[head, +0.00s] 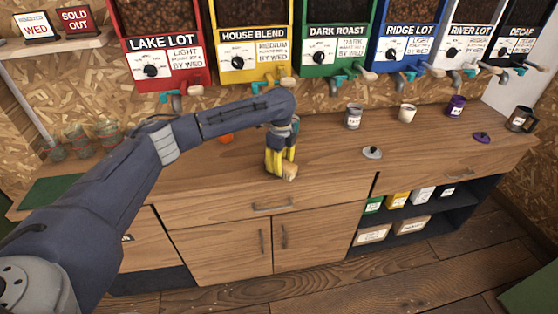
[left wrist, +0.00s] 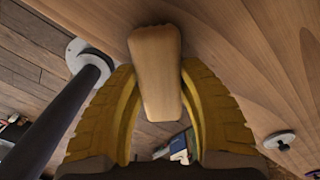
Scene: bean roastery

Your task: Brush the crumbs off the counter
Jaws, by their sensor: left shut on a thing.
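My left gripper (head: 280,161) reaches over the wooden counter (head: 215,188), near its front edge at mid-length. Its yellow fingers are shut on a pale wooden block-like piece, probably the brush (head: 290,173), whose end sticks out below the fingertips. In the left wrist view the piece (left wrist: 156,72) lies between the two ridged yellow fingers and points toward the counter. I cannot make out bristles, nor whether it touches the counter. No crumbs can be made out. My right gripper is not in view.
An orange round thing (head: 226,138) lies behind my arm. A tin (head: 353,117), a white cup (head: 407,113), a purple canister (head: 455,106), a grey lid (head: 372,153), a purple lid (head: 481,138) and a dark mug (head: 521,119) stand to the right. Bean dispensers line the wall. The counter between gripper and grey lid is clear.

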